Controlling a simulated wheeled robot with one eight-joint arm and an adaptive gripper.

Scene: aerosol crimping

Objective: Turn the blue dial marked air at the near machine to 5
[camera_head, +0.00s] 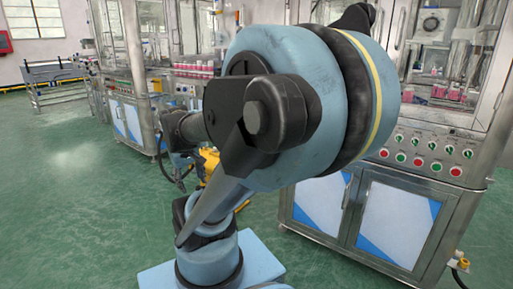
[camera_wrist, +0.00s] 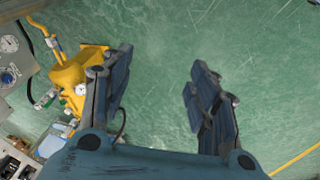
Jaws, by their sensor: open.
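My gripper (camera_wrist: 161,62) shows in the wrist view with its two dark blue fingers wide apart and nothing between them. Green floor lies beyond the fingers. At the left edge of the wrist view, a small blue dial (camera_wrist: 8,78) sits on a light panel below a round gauge (camera_wrist: 9,44). The dial's marking and setting are too small to read. It is left of the fingers and apart from them. In the head view the near machine (camera_head: 366,216) stands at the right, with my arm in front of part of it. I cannot make out the blue dial or my gripper there.
A yellow fitting (camera_wrist: 68,75) with a pipe and a small gauge lies between the panel and my left finger. The near machine's front carries rows of red and green knobs (camera_head: 417,161). A second machine (camera_head: 128,120) stands further back. Green floor (camera_head: 75,200) is open at the left.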

